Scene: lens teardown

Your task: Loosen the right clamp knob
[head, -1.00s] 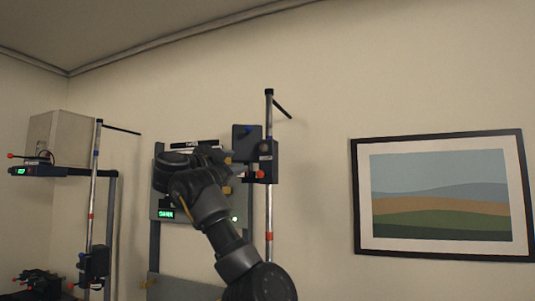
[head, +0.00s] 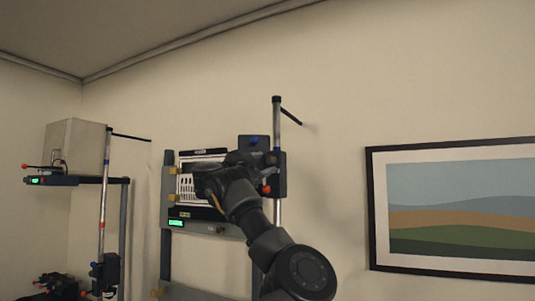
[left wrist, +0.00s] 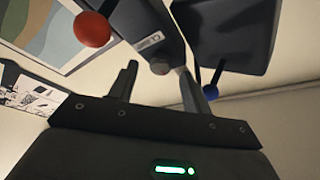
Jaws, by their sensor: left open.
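The right clamp is a dark block (head: 280,176) on the right upright pole (head: 277,222). A red ball-ended lever (head: 267,189) and a blue ball (head: 254,141) show beside it. My left gripper (head: 267,158) is at this clamp and hides part of it. In the left wrist view, my left gripper (left wrist: 158,75) is open, and a small grey round knob (left wrist: 160,67) on the clamp body shows between its fingertips. Contact cannot be told. The red ball (left wrist: 92,30) and blue ball (left wrist: 210,92) flank the fingers. My right gripper is not in view.
A panel (head: 205,228) with a green display and a striped sheet (head: 187,188) stands left of the pole. A second pole (head: 103,215) and a box (head: 75,145) are at far left. A framed picture (head: 460,268) hangs right. Wall space between is clear.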

